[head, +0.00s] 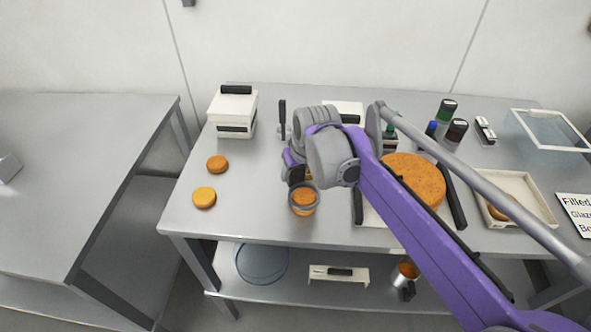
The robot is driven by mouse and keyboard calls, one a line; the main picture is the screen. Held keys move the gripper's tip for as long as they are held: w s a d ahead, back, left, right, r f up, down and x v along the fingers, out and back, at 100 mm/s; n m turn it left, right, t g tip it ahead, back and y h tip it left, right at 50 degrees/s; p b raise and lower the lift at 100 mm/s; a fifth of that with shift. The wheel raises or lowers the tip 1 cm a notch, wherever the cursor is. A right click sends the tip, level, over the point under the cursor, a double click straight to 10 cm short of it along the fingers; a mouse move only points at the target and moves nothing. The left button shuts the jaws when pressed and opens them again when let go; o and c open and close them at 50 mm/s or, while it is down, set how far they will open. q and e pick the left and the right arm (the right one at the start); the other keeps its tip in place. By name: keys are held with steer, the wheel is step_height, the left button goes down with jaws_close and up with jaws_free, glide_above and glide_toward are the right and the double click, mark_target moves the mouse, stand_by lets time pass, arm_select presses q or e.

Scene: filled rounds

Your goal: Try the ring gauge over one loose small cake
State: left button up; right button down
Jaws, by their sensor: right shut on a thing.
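My right gripper (296,172) is shut on the grey ring gauge (291,198), near the front middle of the table. An orange-brown small cake (304,198) shows through and below the ring. The ring is over or around this cake; I cannot tell how far down it sits or whether they touch. My wrist and arm hide the far side of the grip. Two other small cakes lie loose to the left: a browner one (217,164) and a yellower one (204,197) nearer the front. My left gripper is not in view.
A large round cake (415,178) sits right of the gripper, partly behind my arm. A white box (232,113) stands back left. A white tray (543,207) holds a small cake at right. Dark-capped jars (456,131) stand behind.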

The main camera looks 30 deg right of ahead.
mark_target(297, 178)
steer(key=shift+f+b, duration=1.1)
steer(key=shift+f, duration=0.9)
steer(key=shift+r, duration=0.1)
stand_by(1.0)
steer(key=shift+r+p, duration=2.05)
steer(key=shift+r, duration=0.45)
steer(key=shift+r+p, duration=1.65)
steer(key=shift+r, duration=0.7)
steer(key=shift+s+f, duration=0.1)
